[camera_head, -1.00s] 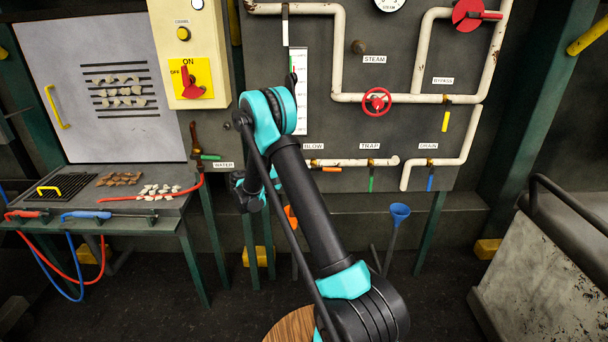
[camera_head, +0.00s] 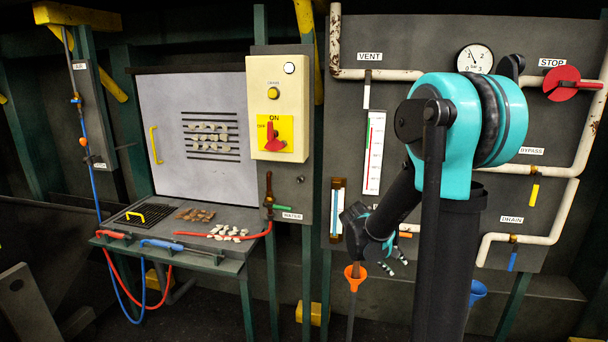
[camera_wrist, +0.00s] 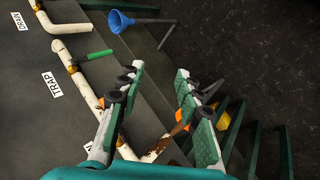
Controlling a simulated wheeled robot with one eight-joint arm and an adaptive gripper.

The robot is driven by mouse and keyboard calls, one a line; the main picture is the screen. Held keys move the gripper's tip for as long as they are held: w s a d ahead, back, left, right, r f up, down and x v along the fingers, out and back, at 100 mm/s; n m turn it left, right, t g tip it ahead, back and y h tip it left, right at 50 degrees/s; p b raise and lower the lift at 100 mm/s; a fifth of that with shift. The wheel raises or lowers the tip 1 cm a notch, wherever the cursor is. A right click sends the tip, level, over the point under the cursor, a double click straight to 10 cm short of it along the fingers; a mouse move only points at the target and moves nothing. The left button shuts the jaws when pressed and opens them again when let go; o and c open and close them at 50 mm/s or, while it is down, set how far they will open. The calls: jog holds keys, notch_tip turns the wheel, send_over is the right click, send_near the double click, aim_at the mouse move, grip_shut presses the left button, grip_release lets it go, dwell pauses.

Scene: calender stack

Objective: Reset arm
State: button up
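My black and turquoise arm stands folded in the right half of the head view, its elbow high in front of the pipe panel. My gripper (camera_head: 394,263) points down and partly shows left of the upright link, below the small gauges. In the wrist view my gripper (camera_wrist: 157,80) has its two green-padded fingers spread apart, with nothing between them. The fingers are over the panel's lower edge, close to a white pipe (camera_wrist: 94,82) and the TRAP label (camera_wrist: 52,85). I cannot tell how far they are from the pipe.
A bench (camera_head: 130,238) with red and blue hoses is at left, under a grey hatch (camera_head: 168,105). The yellow switch box (camera_head: 298,125) and red stop valve (camera_head: 562,84) flank my arm.

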jog(key=s+a+f+m+y, duration=0.1)
jog(key=s+a+y, duration=0.1)
jog(key=s, duration=0.4)
jog(key=s+a+f+m+t+y, duration=0.1)
jog(key=s+a+y, duration=0.1)
jog(key=s+a, duration=0.2)
jog(key=s+a+f+y, duration=0.2)
jog(key=s+a+y, duration=0.1)
jog(key=s, duration=0.5)
jog(key=shift+s+a+m, duration=0.15)
jog(key=shift+s+m, duration=0.05)
jog(key=shift+m, duration=0.2)
